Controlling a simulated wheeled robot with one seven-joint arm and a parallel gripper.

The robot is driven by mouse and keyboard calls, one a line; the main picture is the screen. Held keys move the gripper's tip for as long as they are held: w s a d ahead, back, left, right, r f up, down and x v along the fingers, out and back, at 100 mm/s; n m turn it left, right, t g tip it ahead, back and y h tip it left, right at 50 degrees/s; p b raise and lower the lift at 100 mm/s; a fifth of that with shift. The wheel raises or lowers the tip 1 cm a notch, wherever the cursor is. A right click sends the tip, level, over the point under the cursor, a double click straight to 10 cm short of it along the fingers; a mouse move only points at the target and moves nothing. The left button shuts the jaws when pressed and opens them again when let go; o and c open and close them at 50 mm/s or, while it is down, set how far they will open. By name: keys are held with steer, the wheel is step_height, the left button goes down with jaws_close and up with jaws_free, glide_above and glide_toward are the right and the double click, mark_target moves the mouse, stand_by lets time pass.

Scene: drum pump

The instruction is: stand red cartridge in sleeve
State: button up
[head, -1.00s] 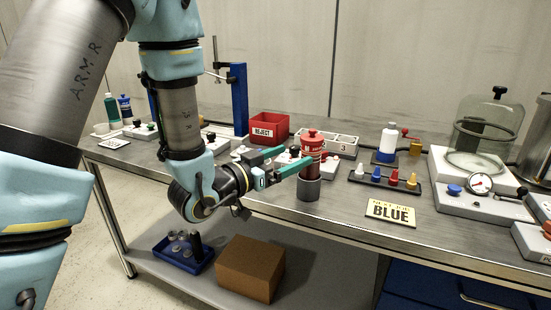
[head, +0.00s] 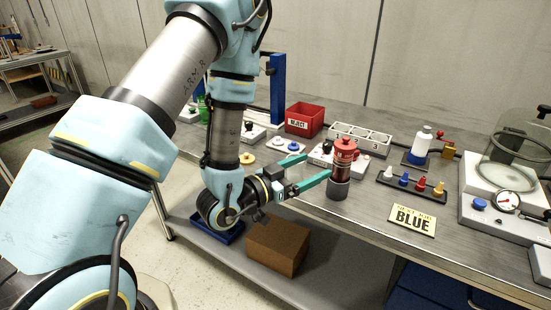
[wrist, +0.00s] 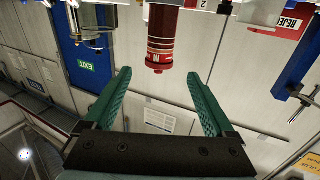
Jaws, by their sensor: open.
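The red cartridge (head: 343,152) stands upright in the dark grey sleeve (head: 338,189) near the table's front edge; its lower end is hidden inside the sleeve. My gripper (head: 316,166) is open, with its green fingers pointing at the cartridge from the left. The fingers hold nothing. In the wrist view the cartridge (wrist: 162,42) shows ahead of the open fingers (wrist: 162,90), between their lines and apart from them. The sleeve is not clear in the wrist view.
A yellow BLUE sign (head: 412,220) lies to the right of the sleeve. A rack with small coloured bottles (head: 411,186) stands behind it. A numbered tray (head: 360,139) and a red reject bin (head: 304,119) are at the back. A gauge unit (head: 507,201) is at right.

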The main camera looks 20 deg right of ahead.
steer(key=w+a+f+n+t+y, duration=0.1)
steer(key=w+a+n+t+y, duration=0.4)
steer(key=w+a+y, duration=0.85)
steer(key=w+a+r+n+g+y, duration=0.1)
steer(key=a+n, duration=0.2)
steer(key=a, duration=0.5)
steer(key=a+r+n+g+y, duration=0.1)
steer(key=a+n+g+y, duration=0.15)
steer(key=a, duration=0.55)
steer(key=s+a+r+n+g, duration=0.2)
steer(key=s+a+n+g, duration=0.1)
steer(key=s+a, duration=0.4)
steer(key=shift+s+a+r+n+y, duration=0.3)
steer(key=shift+s+a+r+n, duration=0.1)
steer(key=shift+s+n, duration=0.3)
steer(key=shift+c, duration=0.3)
